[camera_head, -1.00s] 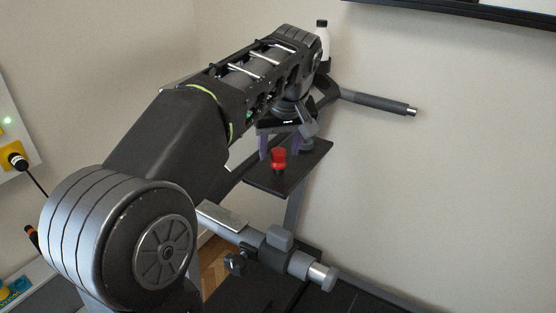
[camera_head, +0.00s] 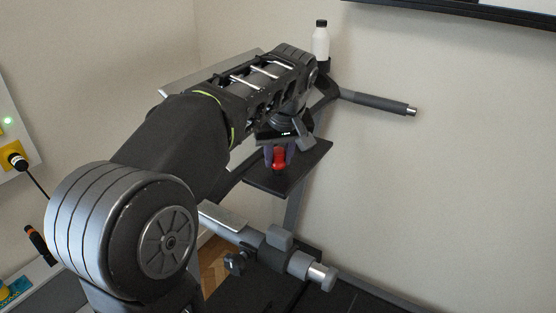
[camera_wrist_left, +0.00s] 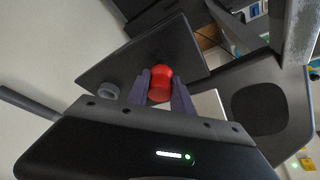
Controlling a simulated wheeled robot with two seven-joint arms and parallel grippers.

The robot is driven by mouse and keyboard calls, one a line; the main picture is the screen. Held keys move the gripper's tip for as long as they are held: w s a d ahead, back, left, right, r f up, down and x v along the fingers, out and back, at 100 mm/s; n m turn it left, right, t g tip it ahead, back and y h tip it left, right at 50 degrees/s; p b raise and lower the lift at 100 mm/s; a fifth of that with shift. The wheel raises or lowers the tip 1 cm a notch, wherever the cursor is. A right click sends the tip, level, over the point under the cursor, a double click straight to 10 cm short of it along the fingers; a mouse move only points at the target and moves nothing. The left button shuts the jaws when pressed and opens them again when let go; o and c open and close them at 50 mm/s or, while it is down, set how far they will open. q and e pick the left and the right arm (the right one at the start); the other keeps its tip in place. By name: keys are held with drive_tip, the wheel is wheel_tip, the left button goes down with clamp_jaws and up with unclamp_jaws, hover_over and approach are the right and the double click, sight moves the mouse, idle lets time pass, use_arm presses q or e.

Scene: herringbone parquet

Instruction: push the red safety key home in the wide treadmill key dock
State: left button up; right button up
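The red safety key (camera_head: 279,160) stands on the dark plate (camera_head: 262,183) of the treadmill console. It also shows in the left wrist view (camera_wrist_left: 160,84). My left gripper (camera_head: 279,158) is above the plate, with its purple fingers on either side of the key. In the left wrist view the fingers (camera_wrist_left: 160,92) press against the key with no clear gap. A small grey ring (camera_wrist_left: 109,90) sits on the plate beside the key. I cannot tell the dock's opening from the plate under the key. My right gripper is out of view.
A white bottle (camera_head: 321,42) with a black cap stands behind my left arm. A grey handlebar (camera_head: 378,103) reaches right along the wall. A grey clamp-like bar (camera_head: 275,250) lies in front of the plate. A yellow box with a plug (camera_head: 14,158) is at the left.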

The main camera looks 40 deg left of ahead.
use_arm(q)
clamp_jaws()
drive_tip(key=shift+r, duration=2)
